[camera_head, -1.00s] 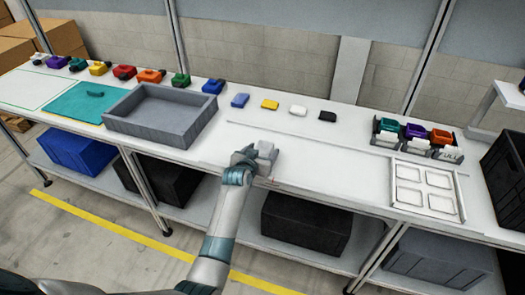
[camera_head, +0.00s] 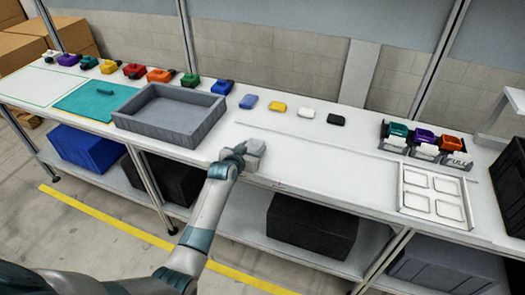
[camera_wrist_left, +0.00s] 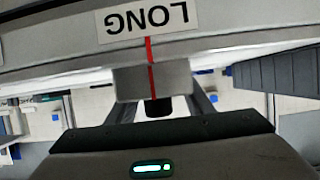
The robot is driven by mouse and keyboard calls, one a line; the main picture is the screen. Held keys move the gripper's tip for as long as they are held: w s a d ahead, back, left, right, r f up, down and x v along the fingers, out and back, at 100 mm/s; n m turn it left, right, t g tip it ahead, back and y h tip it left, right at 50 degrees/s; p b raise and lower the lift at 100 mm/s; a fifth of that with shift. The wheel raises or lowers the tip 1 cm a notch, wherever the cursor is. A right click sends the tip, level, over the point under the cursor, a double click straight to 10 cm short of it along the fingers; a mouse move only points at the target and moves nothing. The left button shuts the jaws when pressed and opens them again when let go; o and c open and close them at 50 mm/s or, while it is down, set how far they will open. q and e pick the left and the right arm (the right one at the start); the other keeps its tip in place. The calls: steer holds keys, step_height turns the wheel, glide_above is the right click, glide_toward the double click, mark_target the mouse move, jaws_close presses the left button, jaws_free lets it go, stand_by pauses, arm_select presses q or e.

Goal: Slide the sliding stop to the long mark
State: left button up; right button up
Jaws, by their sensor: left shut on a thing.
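The sliding stop is a grey block (camera_head: 255,147) on the white table, at the left end of the narrow strip along the front half. My left gripper (camera_head: 243,152) is shut on it. In the left wrist view the block (camera_wrist_left: 138,82) is between the fingers, with a red line on its face. Above it, upside down, is the white LONG label (camera_wrist_left: 147,20) with a red mark (camera_wrist_left: 149,48). The block's red line appears in line with that mark. My right gripper is not in view.
A grey tray (camera_head: 122,121) stands left of the stop. Several coloured blocks stand behind it, including a yellow one (camera_head: 278,107). A white frame with square recesses (camera_head: 402,207) lies to the right. The table between stop and frame is mostly clear.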

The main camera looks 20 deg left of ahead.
arm_select(q)
steer(key=shift+a, duration=0.15)
steer(key=o, duration=1.5)
steer(key=b+v, duration=0.2)
steer(key=v, duration=1.5)
steer(key=shift+s+r+b, duration=0.15)
steer(key=shift+b, duration=0.2)
